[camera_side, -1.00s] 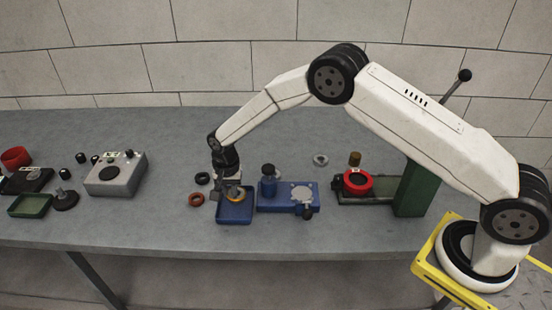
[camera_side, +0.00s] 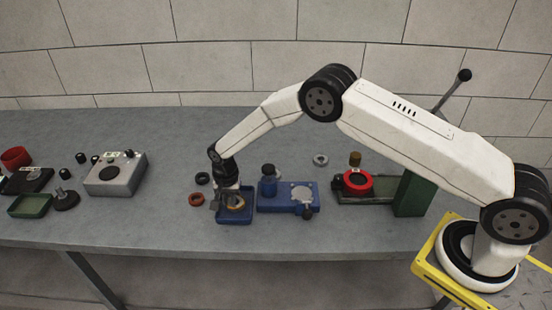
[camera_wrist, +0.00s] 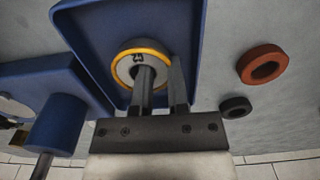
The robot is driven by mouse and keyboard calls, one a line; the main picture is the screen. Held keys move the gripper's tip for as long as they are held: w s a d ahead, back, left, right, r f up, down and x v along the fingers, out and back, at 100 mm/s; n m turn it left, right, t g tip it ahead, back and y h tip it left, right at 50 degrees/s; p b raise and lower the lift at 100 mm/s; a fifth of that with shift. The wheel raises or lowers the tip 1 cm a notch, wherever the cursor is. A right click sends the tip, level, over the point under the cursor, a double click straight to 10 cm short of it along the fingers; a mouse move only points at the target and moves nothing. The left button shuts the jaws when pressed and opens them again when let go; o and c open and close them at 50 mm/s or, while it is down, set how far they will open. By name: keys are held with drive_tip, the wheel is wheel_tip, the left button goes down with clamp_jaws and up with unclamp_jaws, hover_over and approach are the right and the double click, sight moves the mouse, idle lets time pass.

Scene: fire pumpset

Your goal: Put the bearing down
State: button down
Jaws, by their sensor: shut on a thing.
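The bearing (camera_wrist: 124,72) is a grey ring with a yellow rim and a dark number on its face. It also shows at my gripper in the side view (camera_side: 238,204). In the wrist view my gripper (camera_wrist: 160,73) has one finger in the bearing's hole and the other outside, shut on its wall. The bearing is over or in a shallow blue tray (camera_wrist: 190,22), which also shows in the side view (camera_side: 236,220). I cannot tell whether the bearing touches the tray floor. My gripper (camera_side: 224,205) partly hides the tray in the side view.
A red ring (camera_side: 196,199) and a black ring (camera_side: 203,178) lie left of the tray. A blue fixture (camera_side: 290,198) stands close on its right. A grey box (camera_side: 116,174) is further left, and a red round part (camera_side: 358,181) is further right.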

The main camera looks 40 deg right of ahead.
sight(230, 202)
drive_tip(key=shift+f, duration=0.15)
drive_tip(key=c, duration=0.6)
unclamp_jaws()
wheel_tip(230, 202, up, 12)
drive_tip(key=shift+r, duration=0.2)
idle(0.5)
